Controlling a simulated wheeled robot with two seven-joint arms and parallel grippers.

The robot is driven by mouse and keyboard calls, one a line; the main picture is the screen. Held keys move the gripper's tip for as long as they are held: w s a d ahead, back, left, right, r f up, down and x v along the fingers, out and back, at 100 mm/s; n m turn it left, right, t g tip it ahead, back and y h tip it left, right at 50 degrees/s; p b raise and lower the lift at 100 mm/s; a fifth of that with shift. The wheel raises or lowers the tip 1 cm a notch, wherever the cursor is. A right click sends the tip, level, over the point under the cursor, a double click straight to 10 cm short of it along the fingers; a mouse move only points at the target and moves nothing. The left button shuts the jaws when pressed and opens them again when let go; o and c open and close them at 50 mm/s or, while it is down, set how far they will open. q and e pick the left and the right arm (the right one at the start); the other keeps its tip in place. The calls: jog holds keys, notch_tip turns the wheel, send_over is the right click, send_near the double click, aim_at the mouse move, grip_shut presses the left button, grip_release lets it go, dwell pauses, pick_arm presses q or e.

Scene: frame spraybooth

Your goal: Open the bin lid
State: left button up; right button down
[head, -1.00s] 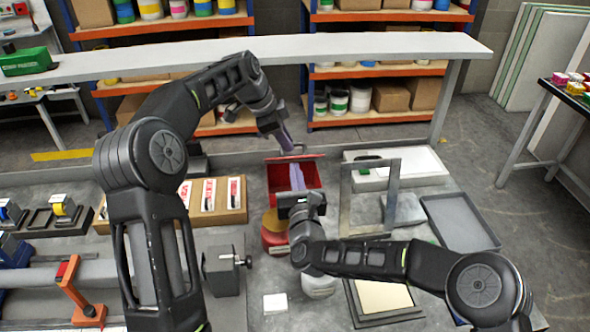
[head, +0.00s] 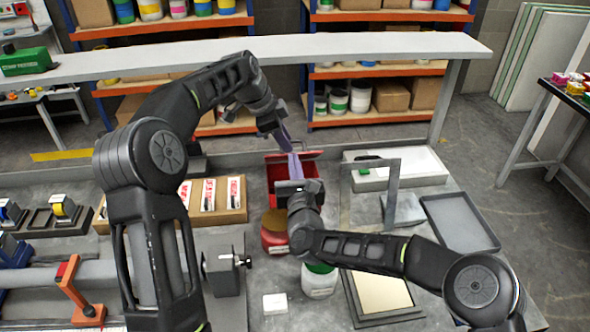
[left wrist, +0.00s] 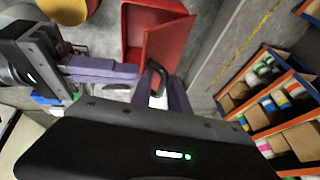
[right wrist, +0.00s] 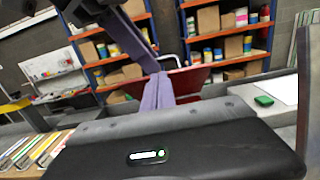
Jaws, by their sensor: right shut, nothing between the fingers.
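The red bin (head: 281,172) stands mid-bench in the head view, its inside partly visible. Its red lid (left wrist: 168,42) is raised at the back, with a dark loop handle (left wrist: 157,78) at its edge. The lid also shows behind the fingers in the right wrist view (right wrist: 190,80). My left gripper (head: 287,139) is above the back of the bin; in the left wrist view its purple fingers (left wrist: 160,90) are apart with the handle between them. Whether they touch it is unclear. My right gripper (head: 296,168) is shut and empty over the bin, its fingertips in front of the lid.
A red tin (head: 273,240) and a white tub with a green lid (head: 319,279) stand in front of the bin. A grey upright frame (head: 392,182) and a dark tray (head: 460,222) are to the right. A box with printed cards (head: 232,212) lies left. A shelf beam (head: 350,46) crosses behind.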

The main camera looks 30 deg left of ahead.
pick_arm(q)
jog(key=shift+o, duration=1.2)
jog(key=shift+s+a+f, duration=0.2)
jog(key=shift+s+f, duration=0.1)
jog(key=shift+f, duration=0.2)
jog(key=shift+a+r, duration=0.15)
jog(key=shift+r, duration=0.45)
jog(key=v, duration=1.1)
jog(key=shift+r, duration=0.3)
pick_arm(e)
jog(key=shift+w+a, duration=0.15)
pick_arm(q)
jog(key=shift+w+f, duration=0.1)
jog(key=shift+f, duration=0.2)
pick_arm(e)
notch_tip(320, 180, up, 10)
